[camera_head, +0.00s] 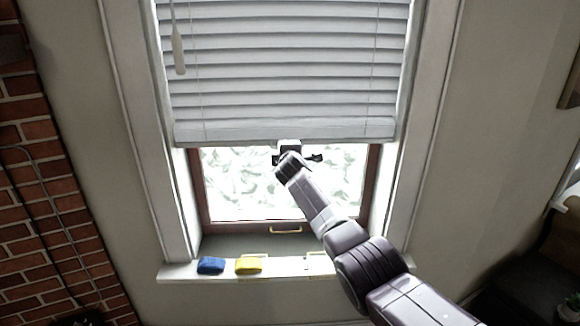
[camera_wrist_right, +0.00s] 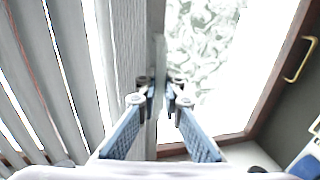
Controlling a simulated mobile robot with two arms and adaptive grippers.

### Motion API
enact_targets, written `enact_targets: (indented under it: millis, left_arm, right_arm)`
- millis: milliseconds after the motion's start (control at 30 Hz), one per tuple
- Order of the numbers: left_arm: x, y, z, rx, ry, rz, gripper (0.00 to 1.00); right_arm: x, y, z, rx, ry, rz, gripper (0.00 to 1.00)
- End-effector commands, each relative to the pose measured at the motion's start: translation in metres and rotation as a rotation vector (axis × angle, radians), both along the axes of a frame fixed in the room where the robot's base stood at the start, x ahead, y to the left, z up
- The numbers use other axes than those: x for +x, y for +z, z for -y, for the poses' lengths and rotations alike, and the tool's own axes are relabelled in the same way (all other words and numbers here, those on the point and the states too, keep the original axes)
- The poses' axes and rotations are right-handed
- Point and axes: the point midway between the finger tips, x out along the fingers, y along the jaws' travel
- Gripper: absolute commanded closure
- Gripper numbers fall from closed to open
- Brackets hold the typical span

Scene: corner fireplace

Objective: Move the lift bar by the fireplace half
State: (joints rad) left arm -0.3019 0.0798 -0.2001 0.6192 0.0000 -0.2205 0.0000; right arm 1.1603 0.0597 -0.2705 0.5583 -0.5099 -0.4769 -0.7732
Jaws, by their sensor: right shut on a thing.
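A white slatted blind (camera_head: 285,60) hangs over the upper part of the window. Its lift bar (camera_head: 235,132) is the pale rail along the bottom edge and looks about level. My right gripper (camera_head: 289,147) is at the middle of the lift bar, on its lower edge. In the right wrist view the two fingers (camera_wrist_right: 165,90) are close together and shut on the lift bar (camera_wrist_right: 157,65), which runs up the picture beside the slats. The fingers hide part of the bar. My left gripper is not in view.
Below the blind is bare window glass (camera_head: 240,185) in a brown frame with a brass handle (camera_head: 286,231). A blue block (camera_head: 211,265) and a yellow block (camera_head: 248,265) lie on the sill (camera_head: 178,272). A wand (camera_head: 178,50) hangs at the blind's left. A brick wall (camera_head: 45,200) stands left.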

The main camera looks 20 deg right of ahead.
Motion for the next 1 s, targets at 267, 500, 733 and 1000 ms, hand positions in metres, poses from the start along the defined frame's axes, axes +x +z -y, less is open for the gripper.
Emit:
enact_targets:
  millis: [267, 500, 733, 1000]
  left_arm:
    - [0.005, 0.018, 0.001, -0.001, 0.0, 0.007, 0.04]
    - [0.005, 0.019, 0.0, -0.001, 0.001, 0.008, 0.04]
    - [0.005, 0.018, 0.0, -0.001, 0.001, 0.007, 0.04]
    - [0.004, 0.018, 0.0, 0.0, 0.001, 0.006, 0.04]
  right_arm:
    - [0.005, 0.033, 0.0, -0.001, 0.0, 0.004, 1.0]
    - [0.006, 0.035, 0.0, -0.001, 0.001, 0.004, 1.0]
    - [0.006, 0.035, 0.0, -0.001, 0.001, 0.004, 0.88]
    - [0.005, 0.033, 0.0, 0.0, 0.0, 0.002, 0.75]
